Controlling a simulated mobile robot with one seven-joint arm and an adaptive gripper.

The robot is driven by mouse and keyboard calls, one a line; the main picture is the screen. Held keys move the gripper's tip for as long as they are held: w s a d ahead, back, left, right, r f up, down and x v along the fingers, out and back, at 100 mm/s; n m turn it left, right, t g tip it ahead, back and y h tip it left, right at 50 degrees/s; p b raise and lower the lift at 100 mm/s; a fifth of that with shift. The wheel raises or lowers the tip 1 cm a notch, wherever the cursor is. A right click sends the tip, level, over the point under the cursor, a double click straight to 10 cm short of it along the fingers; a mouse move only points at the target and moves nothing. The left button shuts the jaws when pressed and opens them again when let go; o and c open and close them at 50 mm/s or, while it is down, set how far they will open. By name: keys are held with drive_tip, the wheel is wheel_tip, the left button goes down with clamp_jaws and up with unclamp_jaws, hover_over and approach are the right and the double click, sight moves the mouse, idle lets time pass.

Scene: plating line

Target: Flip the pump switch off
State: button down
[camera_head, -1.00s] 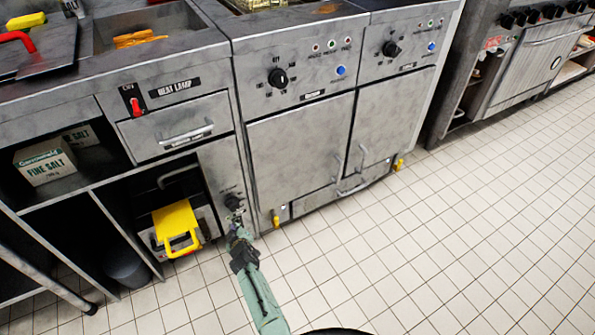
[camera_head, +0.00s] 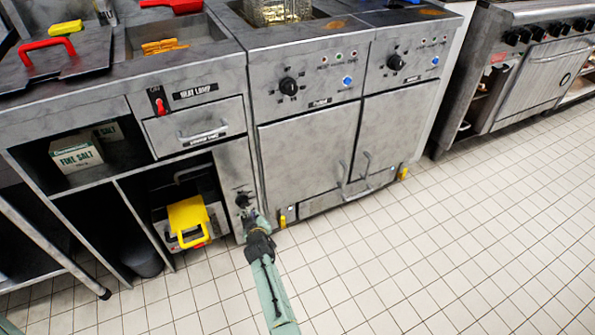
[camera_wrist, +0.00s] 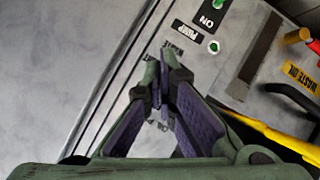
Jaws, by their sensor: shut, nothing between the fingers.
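The pump panel (camera_head: 233,172) is a narrow grey upright strip beside the yellow-handled waste oil unit, low under the counter. A dark knob or switch (camera_head: 241,200) sits on it. In the wrist view, a PUMP label (camera_wrist: 187,38), an ON label (camera_wrist: 212,16) and a small green light (camera_wrist: 214,46) show on the panel. My gripper (camera_head: 250,217) is just below the dark knob in the head view. In the wrist view my gripper (camera_wrist: 163,70) is shut and empty, its tips left of the PUMP label. I cannot tell whether it touches the panel; the switch position is unclear.
The yellow handle (camera_head: 188,216) of the waste oil unit juts out left of my gripper; it also shows in the wrist view (camera_wrist: 265,130). Fryer doors (camera_head: 300,160) stand to the right. The tiled floor (camera_head: 430,240) in front is clear.

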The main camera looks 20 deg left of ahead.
drive_tip(key=w+d+r+m+t+h, duration=0.1)
drive_tip(key=w+d+r+m, duration=0.1)
drive_tip(key=w+d+r, duration=0.3)
drive_tip(key=w+d+r+m+t+h, duration=0.1)
drive_tip(key=w+d+r+m, duration=0.2)
drive_tip(key=r, duration=0.9)
drive_tip(key=shift+w+d+r+t, duration=0.35)
drive_tip(key=shift+w+d+t, duration=0.05)
drive_tip(key=shift+w+d, duration=1.25)
